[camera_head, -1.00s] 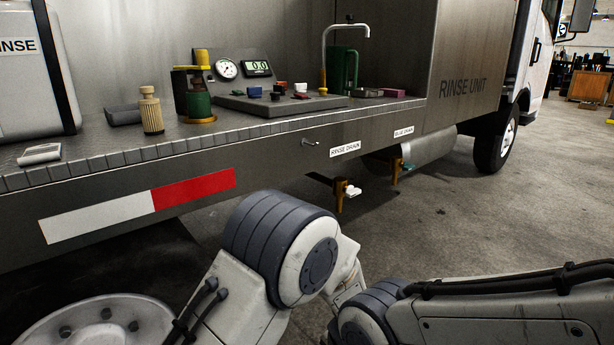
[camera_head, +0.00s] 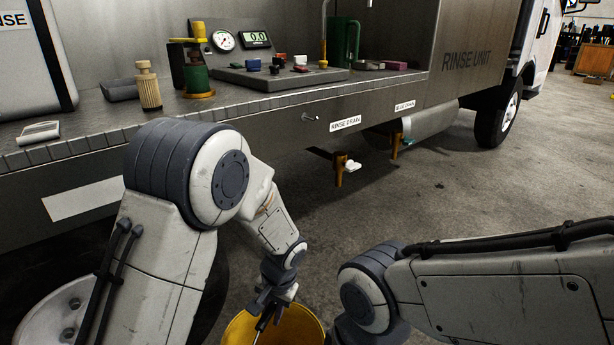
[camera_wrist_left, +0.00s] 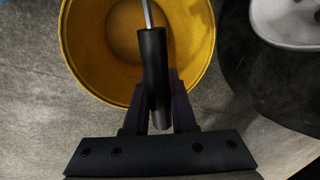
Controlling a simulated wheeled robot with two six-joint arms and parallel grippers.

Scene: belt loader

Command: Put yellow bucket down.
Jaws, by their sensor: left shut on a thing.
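The yellow bucket (camera_head: 294,325) shows at the bottom of the head view, partly cut off by the frame edge. My left gripper (camera_head: 270,297) is above its rim, pointing down, shut on the bucket's handle. In the left wrist view, the left gripper (camera_wrist_left: 158,105) holds the dark handle grip, and the bucket (camera_wrist_left: 82,60) hangs below it with its open top facing the camera. The inside looks empty. I cannot tell whether the bucket's bottom touches the floor. My right gripper is not in view; only the right arm shows.
The truck's steel counter (camera_head: 240,102) runs along the left and back. Drain taps (camera_head: 342,168) stick out below its edge. A truck wheel (camera_head: 55,315) is at lower left and also shows in the wrist view (camera_wrist_left: 288,22). Concrete floor (camera_head: 460,200) is clear to the right.

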